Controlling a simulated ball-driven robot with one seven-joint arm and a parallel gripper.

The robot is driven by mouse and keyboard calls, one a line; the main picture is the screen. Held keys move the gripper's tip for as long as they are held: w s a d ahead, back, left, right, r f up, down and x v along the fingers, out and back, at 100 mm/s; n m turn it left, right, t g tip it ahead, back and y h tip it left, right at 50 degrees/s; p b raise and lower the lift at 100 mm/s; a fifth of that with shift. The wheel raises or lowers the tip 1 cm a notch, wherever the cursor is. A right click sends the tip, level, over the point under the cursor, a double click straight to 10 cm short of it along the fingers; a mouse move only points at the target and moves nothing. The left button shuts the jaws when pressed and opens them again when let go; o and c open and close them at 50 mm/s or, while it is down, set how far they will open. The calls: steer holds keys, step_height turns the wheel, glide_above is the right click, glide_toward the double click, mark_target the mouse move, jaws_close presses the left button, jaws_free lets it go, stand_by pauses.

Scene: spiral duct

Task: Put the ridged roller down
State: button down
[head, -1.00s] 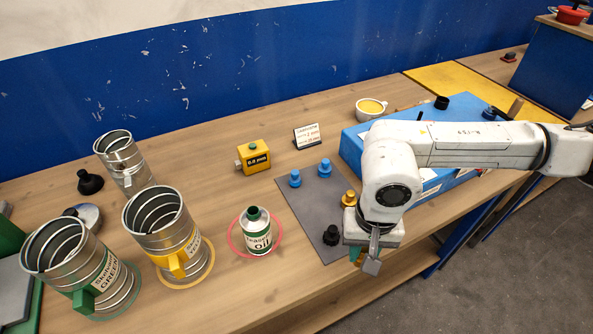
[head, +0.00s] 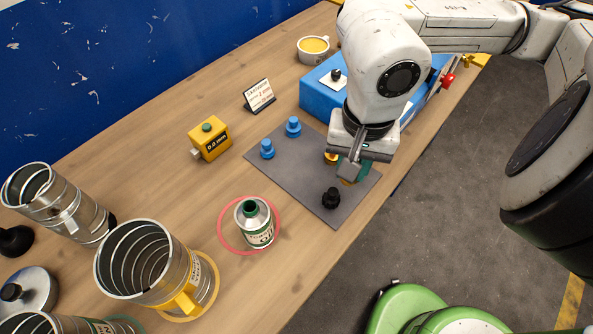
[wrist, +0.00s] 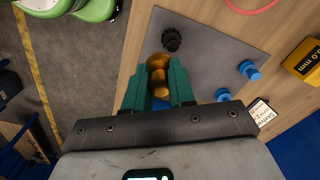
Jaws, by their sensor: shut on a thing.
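My gripper (head: 351,170) is over the near right part of the grey mat (head: 290,180). In the wrist view its two green fingers (wrist: 160,78) are shut on the gold ridged roller (wrist: 157,76), which has rounded bulges along its length. In the head view the fingers mostly hide the roller, and I cannot tell whether it touches the mat.
Two blue pieces (head: 267,149) stand at the mat's far left side. An oil can (head: 253,222) stands in a red ring to the left. A blue case (head: 318,95) lies behind the mat. The bench edge runs close along the right. The mat's middle is bare.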

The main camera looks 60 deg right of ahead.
steer(key=shift+w+d+f+b, duration=0.1)
steer(key=shift+w+f+b, duration=0.25)
steer(key=shift+b, duration=0.85)
steer(key=w+d+f+p, duration=0.1)
steer(key=w+f, duration=0.1)
steer(key=w, duration=0.1)
steer(key=w+d+f+p, duration=0.1)
steer(key=w+f, duration=0.1)
steer(key=w, duration=0.1)
steer(key=w+f, duration=0.3)
steer(key=shift+w+d+p, duration=0.35)
steer(key=shift+d+p, duration=0.05)
steer(key=shift+w+d+f, duration=0.15)
steer(key=shift+w+f, duration=0.35)
steer(key=shift+f, duration=0.1)
steer(key=shift+w+f+b, duration=0.15)
steer(key=shift+f+b, duration=0.5)
steer(key=shift+f, duration=1)
steer(key=shift+d+f+b, duration=0.1)
steer(key=shift+f+b, duration=0.15)
steer(key=shift+b, duration=0.1)
steer(key=c, duration=0.9)
jaws_free()
steer(key=shift+r, duration=0.1)
steer(key=shift+c, duration=0.2)
